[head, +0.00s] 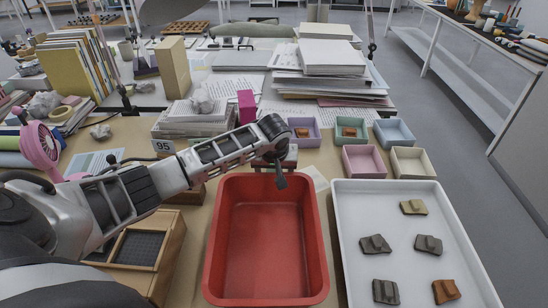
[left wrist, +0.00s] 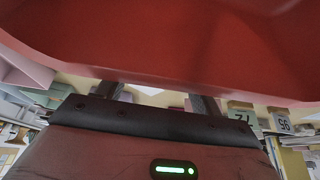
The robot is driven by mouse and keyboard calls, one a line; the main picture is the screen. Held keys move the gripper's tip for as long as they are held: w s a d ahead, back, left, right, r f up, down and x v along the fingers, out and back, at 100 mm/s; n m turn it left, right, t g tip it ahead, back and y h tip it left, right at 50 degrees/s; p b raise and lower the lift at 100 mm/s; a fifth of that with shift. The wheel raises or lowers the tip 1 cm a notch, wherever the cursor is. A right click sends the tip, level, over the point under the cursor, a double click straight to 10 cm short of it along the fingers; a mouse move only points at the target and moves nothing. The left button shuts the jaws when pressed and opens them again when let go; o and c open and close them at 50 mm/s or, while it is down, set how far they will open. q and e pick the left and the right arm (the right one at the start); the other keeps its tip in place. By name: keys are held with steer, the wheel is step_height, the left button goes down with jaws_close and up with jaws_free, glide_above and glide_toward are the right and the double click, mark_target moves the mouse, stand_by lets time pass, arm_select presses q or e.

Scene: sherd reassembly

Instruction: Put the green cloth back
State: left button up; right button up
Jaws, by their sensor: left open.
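I cannot make out a green cloth for certain; a grey-green rolled or padded shape (head: 250,30) lies far back on another surface, too distant to tell. My left gripper (head: 281,178) points down at the back rim of the red tub (head: 268,245). In the left wrist view its two fingers (left wrist: 157,96) stand apart with nothing seen between them, and the red tub (left wrist: 160,45) fills the top of that view. The tub looks empty. I cannot tell whether the fingers touch its rim. My right gripper is not in view.
A white tray (head: 352,270) with several sherds lies right of the tub. Small coloured boxes (head: 364,161) stand behind it, two with a sherd inside. A wooden case (head: 170,250) is at left.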

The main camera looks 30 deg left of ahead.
arm_select(q)
steer(key=v, duration=0.9)
steer(key=shift+p, duration=0.35)
